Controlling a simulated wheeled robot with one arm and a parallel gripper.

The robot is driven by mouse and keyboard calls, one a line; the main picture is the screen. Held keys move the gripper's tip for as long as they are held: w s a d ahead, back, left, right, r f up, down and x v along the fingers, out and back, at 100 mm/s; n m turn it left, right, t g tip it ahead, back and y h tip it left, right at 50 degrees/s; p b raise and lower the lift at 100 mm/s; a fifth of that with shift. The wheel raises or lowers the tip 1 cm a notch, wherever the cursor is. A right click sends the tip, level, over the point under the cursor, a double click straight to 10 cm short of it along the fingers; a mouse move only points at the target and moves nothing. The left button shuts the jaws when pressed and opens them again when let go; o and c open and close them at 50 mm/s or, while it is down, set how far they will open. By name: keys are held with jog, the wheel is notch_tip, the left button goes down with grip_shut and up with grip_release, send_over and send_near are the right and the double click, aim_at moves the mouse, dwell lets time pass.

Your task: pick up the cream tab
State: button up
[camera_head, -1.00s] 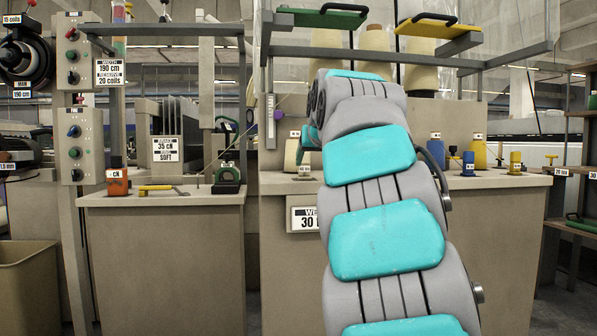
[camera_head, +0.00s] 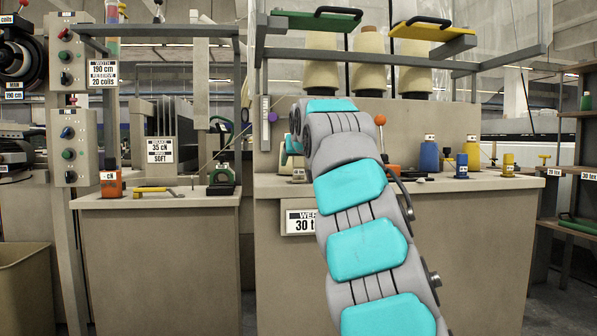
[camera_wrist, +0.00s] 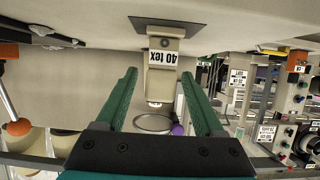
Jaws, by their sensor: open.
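The cream tab (camera_wrist: 160,83), labelled "40 tex", shows in the wrist view. It is an upright block on a dark base plate on the counter, seen upside down there. My gripper (camera_wrist: 159,77) is open, with one green finger on each side of the tab and visible gaps between. I see no contact. In the head view my arm hides the tab's body, and the fingers are not clearly visible; only a small label shows at the arm's left edge.
The counter (camera_head: 470,184) carries a blue cylinder (camera_head: 429,156), yellow cylinder (camera_head: 473,152) and smaller pieces to the right. An orange ball knob (camera_head: 380,120) stands just beyond my arm. A rack (camera_head: 500,62) with green and yellow handled plates hangs above.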

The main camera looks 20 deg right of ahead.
jog(key=shift+x, duration=0.75)
jog(key=shift+c, duration=0.3)
grip_shut()
